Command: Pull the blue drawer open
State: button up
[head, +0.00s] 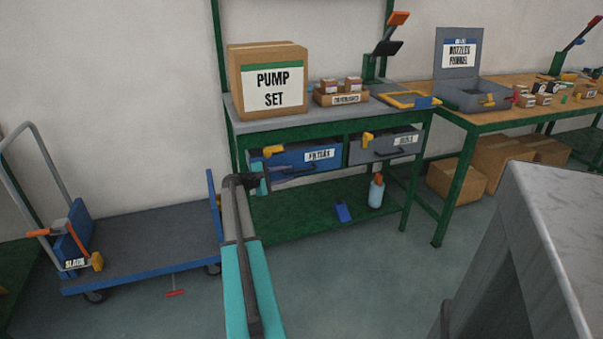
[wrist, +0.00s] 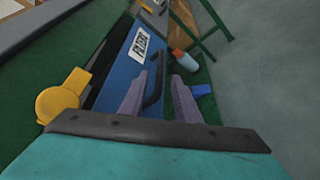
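The blue drawer (head: 297,159) with a white label sits under the bench top, left of a grey drawer. Its blue front (wrist: 122,76) and black bar handle (wrist: 154,82) show in the wrist view. A yellow piece (head: 273,151) is at the drawer's upper left; it also shows in the wrist view (wrist: 62,97). My gripper (wrist: 160,98) is open, its two grey-purple fingers apart. In the wrist view the handle appears between them; I cannot tell whether they touch it. In the head view my gripper (head: 284,173) is at the drawer front, partly hidden by my arm.
The grey drawer (head: 386,148) with a yellow piece is to the right. A bottle (head: 376,191) and a blue item (head: 343,211) are on the green lower shelf (head: 300,222). A blue-edged cart (head: 150,240) stands left. A large grey block (head: 540,240) fills the right foreground.

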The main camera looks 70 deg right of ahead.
aim_at(298, 172)
jog(key=x, duration=0.8)
jog(key=shift+s+d+f, duration=0.1)
jog(key=shift+s+d, duration=0.05)
grip_shut()
